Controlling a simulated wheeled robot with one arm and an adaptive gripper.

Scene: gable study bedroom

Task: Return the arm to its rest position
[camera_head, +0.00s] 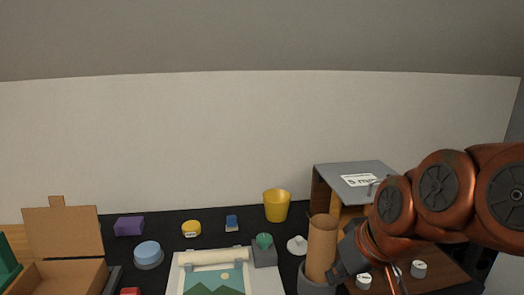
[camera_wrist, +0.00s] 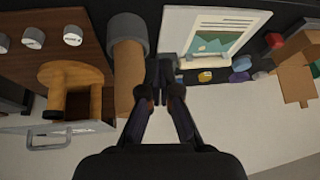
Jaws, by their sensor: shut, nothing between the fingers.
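My arm, orange-brown with dark round joint covers, reaches in from the right of the head view. My gripper (camera_wrist: 157,88) shows in the wrist view with its dark fingers together and nothing between them. In the head view its dark end is seen only partly, low beside a brown cardboard tube (camera_head: 321,248). The tube stands upright in a grey round holder (camera_head: 314,284). In the wrist view the tube (camera_wrist: 128,78) lies just left of the fingers; I cannot tell whether they touch.
A grey-topped cabinet (camera_head: 345,169) stands behind my arm, with white round pieces (camera_head: 419,268) nearby. A yellow cup (camera_head: 277,205), green-knobbed grey block (camera_head: 264,252), picture sheet (camera_head: 262,281), purple block (camera_head: 129,226), blue round tub (camera_head: 148,254) and open cardboard box (camera_head: 62,281) occupy the dark desk.

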